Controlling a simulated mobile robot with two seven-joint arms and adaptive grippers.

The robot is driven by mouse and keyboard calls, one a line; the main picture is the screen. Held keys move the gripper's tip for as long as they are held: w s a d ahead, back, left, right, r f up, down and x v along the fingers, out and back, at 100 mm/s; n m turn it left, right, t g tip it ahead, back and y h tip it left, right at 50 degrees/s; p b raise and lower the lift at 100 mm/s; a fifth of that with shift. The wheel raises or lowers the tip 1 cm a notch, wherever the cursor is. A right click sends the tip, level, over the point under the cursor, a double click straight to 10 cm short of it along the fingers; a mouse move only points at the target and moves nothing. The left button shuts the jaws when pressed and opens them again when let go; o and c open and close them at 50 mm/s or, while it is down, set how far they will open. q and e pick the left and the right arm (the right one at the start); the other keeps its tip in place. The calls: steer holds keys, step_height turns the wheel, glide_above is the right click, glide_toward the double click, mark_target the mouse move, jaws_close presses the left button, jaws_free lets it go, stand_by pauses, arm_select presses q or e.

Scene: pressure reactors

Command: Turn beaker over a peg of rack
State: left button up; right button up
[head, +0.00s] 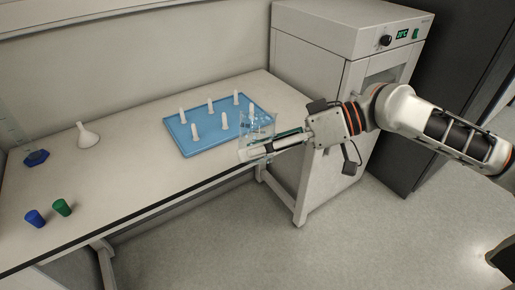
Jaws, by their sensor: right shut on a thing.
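A blue rack (210,141) with several upright white pegs lies flat on the bench. My right gripper (262,147) comes in from the right and is shut on a clear glass beaker (257,124). The beaker is at the rack's right end, near the bench's front edge, and overlaps part of the rack in the picture. Its transparent outline is faint, so I cannot tell which way its mouth faces or whether it touches a peg. My left gripper is not in view.
A white funnel (87,136), a blue-based glass cylinder (36,158), a blue stopper (35,218) and a green stopper (62,207) stand on the left of the bench (130,185). A white oven (315,60) stands right of the bench. The bench between funnel and rack is clear.

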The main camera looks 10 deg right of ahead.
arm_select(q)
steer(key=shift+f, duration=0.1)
arm_select(e)
steer(key=n, duration=0.1)
steer(key=n+b, duration=0.2)
steer(key=n, duration=0.1)
steer(key=shift+f, duration=0.25)
steer(key=shift+r+n+b, duration=0.1)
steer(key=shift+n+b, duration=0.55)
steer(key=shift+n, duration=0.55)
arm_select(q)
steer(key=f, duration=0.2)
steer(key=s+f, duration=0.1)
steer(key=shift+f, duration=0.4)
arm_select(e)
steer(key=shift+r, duration=0.2)
steer(key=shift+n, duration=0.3)
